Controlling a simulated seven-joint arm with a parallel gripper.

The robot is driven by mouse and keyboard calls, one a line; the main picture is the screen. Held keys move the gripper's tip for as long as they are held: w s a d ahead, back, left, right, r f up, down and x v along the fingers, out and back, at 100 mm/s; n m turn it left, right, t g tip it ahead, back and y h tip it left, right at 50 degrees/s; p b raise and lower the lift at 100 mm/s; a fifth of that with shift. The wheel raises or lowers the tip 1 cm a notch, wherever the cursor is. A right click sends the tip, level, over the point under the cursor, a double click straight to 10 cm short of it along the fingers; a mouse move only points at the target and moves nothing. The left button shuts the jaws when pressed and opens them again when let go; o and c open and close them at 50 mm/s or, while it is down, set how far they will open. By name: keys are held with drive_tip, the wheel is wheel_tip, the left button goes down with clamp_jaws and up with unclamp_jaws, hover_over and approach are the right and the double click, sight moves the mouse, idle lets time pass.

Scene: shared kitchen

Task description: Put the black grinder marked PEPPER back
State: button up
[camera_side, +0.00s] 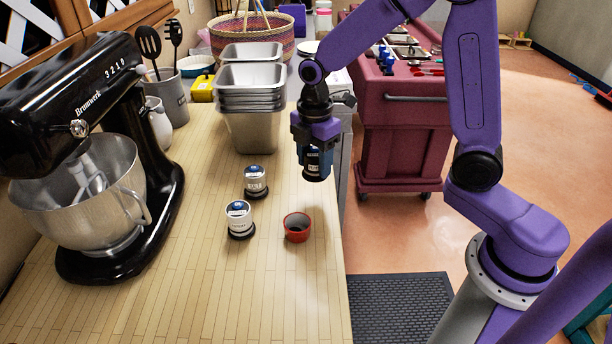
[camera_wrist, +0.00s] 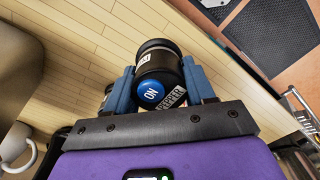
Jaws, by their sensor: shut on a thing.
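The black grinder (camera_wrist: 160,58) is between the two blue fingers of my gripper (camera_wrist: 160,80) in the wrist view. Its blue end reads "ON" and a white label reads PEPPER. In the side view my gripper (camera_side: 315,150) is shut on the grinder (camera_side: 316,172) and holds it up near the counter's right edge. A red round holder (camera_side: 297,235) with a dark hollow stands empty on the counter, below and slightly left of the grinder. Two white grinders with blue tops, one nearer (camera_side: 239,216) and one farther (camera_side: 256,180), stand upright on dark bases to its left.
A black stand mixer (camera_side: 125,230) with a steel bowl fills the left of the counter (camera_side: 200,300). Stacked metal pans (camera_side: 252,100) stand behind the white grinders. A maroon cart (camera_side: 400,140) is beyond the counter's right edge. The front counter is clear.

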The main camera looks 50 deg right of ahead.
sight(306, 149)
drive_tip(key=shift+w+a+f, duration=0.15)
drive_tip(key=shift+w+f, duration=1)
drive_tip(key=shift+f, duration=1.7)
drive_tip(key=o, duration=1.4)
drive_tip(key=shift+s+f, duration=0.1)
drive_tip(key=shift+f, duration=0.05)
wheel_tip(306, 149, up, 12)
drive_tip(key=shift+r, duration=0.2)
drive_tip(key=s+d+f+m, duration=0.2)
drive_tip(key=s+m, duration=0.3)
drive_tip(key=s, duration=2.2)
drive_tip(key=shift+s, duration=0.2)
